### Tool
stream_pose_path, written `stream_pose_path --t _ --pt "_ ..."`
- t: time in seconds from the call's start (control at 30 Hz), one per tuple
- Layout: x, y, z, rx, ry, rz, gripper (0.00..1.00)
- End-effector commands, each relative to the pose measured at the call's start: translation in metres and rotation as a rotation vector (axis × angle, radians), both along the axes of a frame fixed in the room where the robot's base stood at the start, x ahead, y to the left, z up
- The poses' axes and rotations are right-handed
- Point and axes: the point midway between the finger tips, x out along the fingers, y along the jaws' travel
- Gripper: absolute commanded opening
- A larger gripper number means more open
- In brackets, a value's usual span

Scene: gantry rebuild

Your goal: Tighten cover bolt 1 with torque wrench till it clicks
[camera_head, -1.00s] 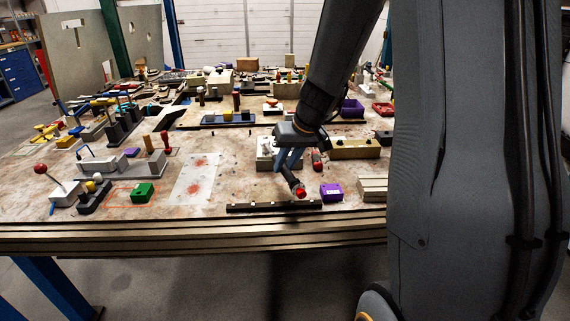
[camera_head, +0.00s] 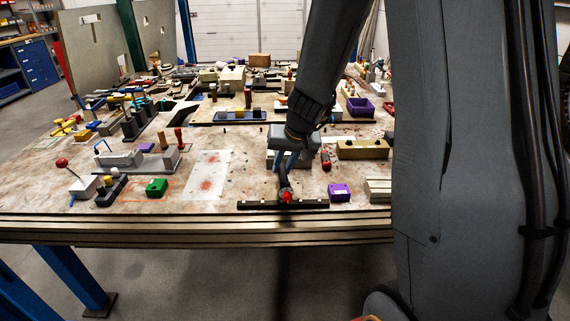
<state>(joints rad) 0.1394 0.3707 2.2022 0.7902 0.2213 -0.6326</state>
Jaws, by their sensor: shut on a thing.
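My gripper (camera_head: 284,164) points down near the front middle of the bench. It is shut on the torque wrench (camera_head: 285,187), a dark bar with a red end that points toward the bench's front edge. A pale grey block (camera_head: 271,159), which may hold the cover, sits right behind and under my gripper. My gripper and wrist hide most of it. Cover bolt 1 and the wrench's working end cannot be made out, so I cannot tell whether they touch.
A black rail (camera_head: 255,205) lies along the front edge, close to the wrench's red end. A purple block (camera_head: 339,192) stands to the right, with a tan box (camera_head: 362,149) behind it. A white red-marked plate (camera_head: 207,174) lies to the left. Another red-ended tool (camera_head: 326,160) is close by.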

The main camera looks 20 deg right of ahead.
Motion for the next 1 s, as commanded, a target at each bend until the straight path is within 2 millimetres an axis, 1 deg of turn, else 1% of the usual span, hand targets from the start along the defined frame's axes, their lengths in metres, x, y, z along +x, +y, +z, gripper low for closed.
stream_pose_path --t 0.23,1.0 --pt "0.001 0.001 0.001 -0.001 -0.001 -0.007 0.0" --pt "0.008 0.022 0.003 -0.001 -0.003 -0.141 0.0"
